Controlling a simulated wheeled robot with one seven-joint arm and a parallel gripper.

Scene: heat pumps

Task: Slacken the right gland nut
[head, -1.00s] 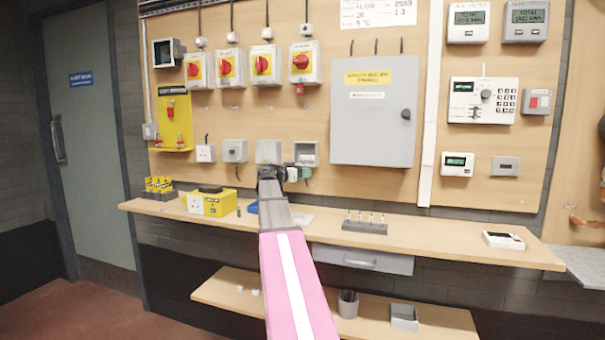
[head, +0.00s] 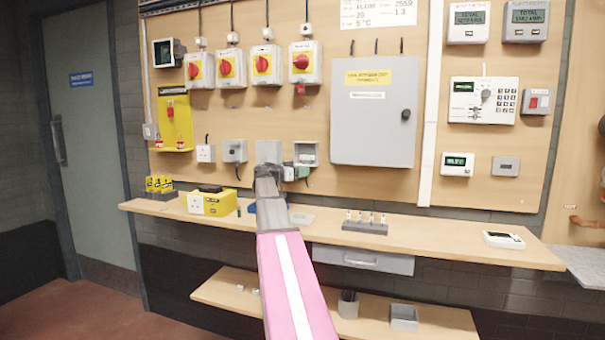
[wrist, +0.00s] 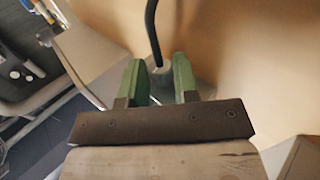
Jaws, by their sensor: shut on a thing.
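My gripper (wrist: 159,67) has two green fingers, one on each side of a small pale grey gland nut (wrist: 163,76) in the wrist view. The fingers are shut on it, and a black cable (wrist: 151,25) runs out of the nut between them. In the head view my gripper (head: 290,173) is at the lower left of the rightmost small grey box (head: 306,153), just above the bench. The nut itself is hidden or too small to make out there. A short dark cable (head: 308,179) hangs below that box.
More small boxes and a white socket (head: 205,153) are in a row to the left. A grey cabinet (head: 374,110) is at the upper right. The bench (head: 450,245) below holds a yellow box (head: 211,203) and a grey rack (head: 365,226).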

